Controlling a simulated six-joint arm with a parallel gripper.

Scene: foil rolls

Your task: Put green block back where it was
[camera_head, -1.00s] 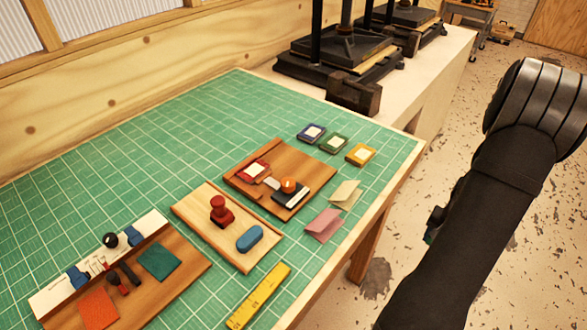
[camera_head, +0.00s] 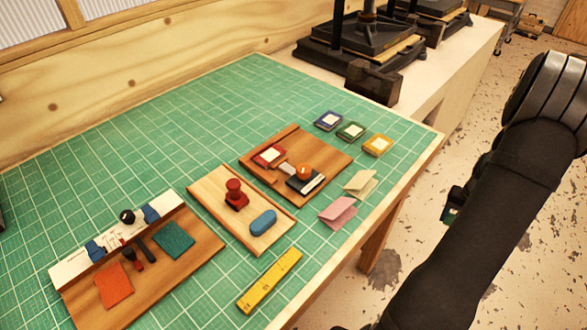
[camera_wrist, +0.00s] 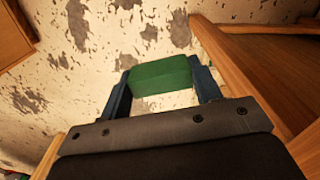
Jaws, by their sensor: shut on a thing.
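The green block (camera_wrist: 162,77) is held between the two dark blue fingers of my gripper (camera_wrist: 160,67) in the wrist view, with bare floor behind it. In the head view my gripper (camera_head: 453,207) is at the right, beyond the table's right edge and over the floor; only a small bit of green shows there, mostly hidden by my arm. A pale wooden board (camera_head: 210,192) on the table carries a red-knobbed stamp (camera_head: 236,194) and a blue rounded block (camera_head: 263,222).
The green gridded mat (camera_head: 190,130) has free room at the back. Another board (camera_head: 262,148) carries an orange-knobbed tool; a tray (camera_head: 200,242) at front left holds coloured sheets. Three ink pads (camera_head: 351,131), folded cards (camera_head: 338,211) and a yellow ruler (camera_head: 270,281) lie nearby.

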